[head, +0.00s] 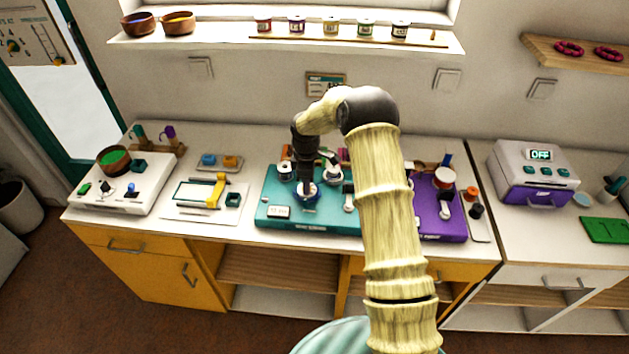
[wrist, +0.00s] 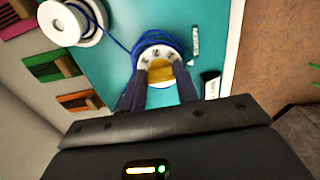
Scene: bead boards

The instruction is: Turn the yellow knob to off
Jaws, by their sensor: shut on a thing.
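The fingers hide part of the knob and the dial's near side. The dial's marks are too blurred to read. In the head view my gripper (head: 306,190) reaches down onto the blue-ringed dial of the teal board (head: 275,222); the knob itself is hidden there.
A white spool (wrist: 72,20) with blue cord stands beside the dial. A purple board (head: 432,228) is to the right, partly behind my arm. A white board with a yellow handle (head: 215,192) is to the left. A shelf with jars (head: 330,27) is above.

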